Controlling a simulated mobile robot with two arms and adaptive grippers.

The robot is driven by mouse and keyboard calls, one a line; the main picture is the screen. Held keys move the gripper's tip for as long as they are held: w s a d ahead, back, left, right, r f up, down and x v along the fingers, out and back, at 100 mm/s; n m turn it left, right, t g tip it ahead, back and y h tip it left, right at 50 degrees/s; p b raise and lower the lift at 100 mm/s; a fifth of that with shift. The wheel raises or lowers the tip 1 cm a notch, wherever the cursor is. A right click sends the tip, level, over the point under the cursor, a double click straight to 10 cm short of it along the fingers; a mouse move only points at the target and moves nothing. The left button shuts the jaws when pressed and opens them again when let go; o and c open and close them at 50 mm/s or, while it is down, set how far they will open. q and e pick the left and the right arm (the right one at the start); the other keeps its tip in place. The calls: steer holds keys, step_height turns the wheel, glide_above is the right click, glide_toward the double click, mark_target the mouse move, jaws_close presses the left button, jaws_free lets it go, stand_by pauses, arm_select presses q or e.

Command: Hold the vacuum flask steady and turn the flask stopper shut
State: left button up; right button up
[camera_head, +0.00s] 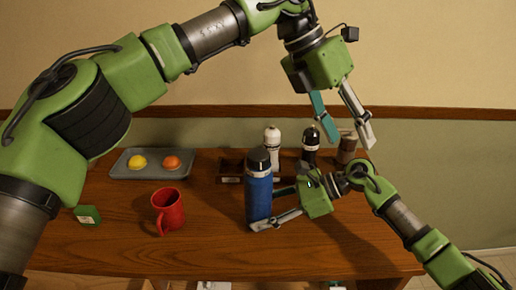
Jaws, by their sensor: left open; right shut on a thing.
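The blue vacuum flask (258,200) stands upright on the wooden table, with its dark flask stopper (258,159) on top. My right gripper (266,208) reaches in from the right and is shut on the flask's body, one finger at its near side and the other partly hidden behind it. My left gripper (348,142) is open and empty, pointing down, high and to the right of the stopper. It is apart from the stopper. Whether the stopper sits fully tight cannot be told from here.
A red mug (168,208) stands left of the flask. A grey tray (122,173) holds a yellow and an orange fruit. A green box (88,214) is at the left. A white bottle (272,142), black bottle (310,145) and brown container (347,147) stand behind.

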arm_select(q)
steer(key=w+a+r+t+y, duration=0.1)
steer(key=w+a+r+y, duration=0.15)
steer(key=a, duration=0.65)
step_height(320, 180, up, 3)
steer(key=n+y, duration=0.2)
steer(key=y, duration=0.2)
glide_above(258, 153)
steer(key=shift+h, duration=0.25)
step_height(258, 153, down, 12)
steer(key=shift+r, duration=0.15)
steer(key=c, duration=1.1)
